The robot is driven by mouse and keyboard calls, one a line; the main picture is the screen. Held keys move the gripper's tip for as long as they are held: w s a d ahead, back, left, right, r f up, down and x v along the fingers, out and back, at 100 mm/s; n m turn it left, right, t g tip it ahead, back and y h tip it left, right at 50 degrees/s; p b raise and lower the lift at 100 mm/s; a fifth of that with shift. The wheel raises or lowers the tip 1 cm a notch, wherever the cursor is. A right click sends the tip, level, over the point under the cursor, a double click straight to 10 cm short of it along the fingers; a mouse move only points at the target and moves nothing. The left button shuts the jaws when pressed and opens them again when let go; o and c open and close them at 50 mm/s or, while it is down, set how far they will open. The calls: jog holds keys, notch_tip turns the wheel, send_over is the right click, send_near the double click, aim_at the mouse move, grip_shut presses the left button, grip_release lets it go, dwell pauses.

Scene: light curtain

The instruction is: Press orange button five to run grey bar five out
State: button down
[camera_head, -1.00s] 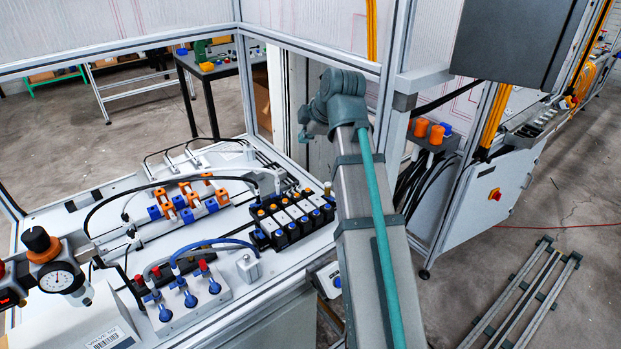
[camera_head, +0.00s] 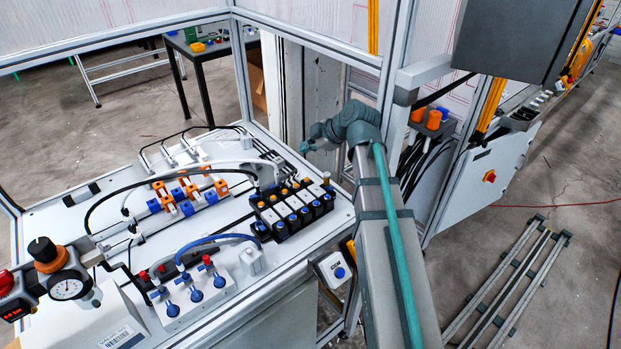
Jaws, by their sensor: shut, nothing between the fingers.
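A black valve block (camera_head: 290,212) with white faces stands at the right of the white work plate. A row of small orange buttons (camera_head: 284,191) runs along its far side and blue ones (camera_head: 304,210) along its near side. I cannot read numbers, so I cannot tell which orange button is five. My gripper (camera_head: 309,146) is small in the picture, shut and empty, in the air behind and above the right end of the valve block, apart from the buttons. Orange and blue fittings (camera_head: 187,193) sit left of the block. I cannot make out which grey bar is five.
Metal frame posts (camera_head: 243,75) stand around the plate. Black and blue hoses (camera_head: 215,238) arch over it. A pressure gauge (camera_head: 67,286) and a small manifold (camera_head: 195,290) are at the front left. A box with a blue button (camera_head: 338,270) hangs at the front right.

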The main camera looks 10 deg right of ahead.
aim_at(308, 180)
jog(key=shift+f, duration=0.1)
notch_tip(308, 180, down, 8)
jog(key=b, duration=0.4)
jog(key=shift+f+b, duration=0.3)
jog(key=shift+b, duration=0.1)
dwell(1.4)
jog(key=shift+f+b, duration=0.45)
jog(key=shift+b, duration=0.15)
jog(key=shift+f+b, duration=0.4)
dwell(0.6)
jog(key=shift+r, duration=0.85)
jog(key=shift+r, duration=0.1)
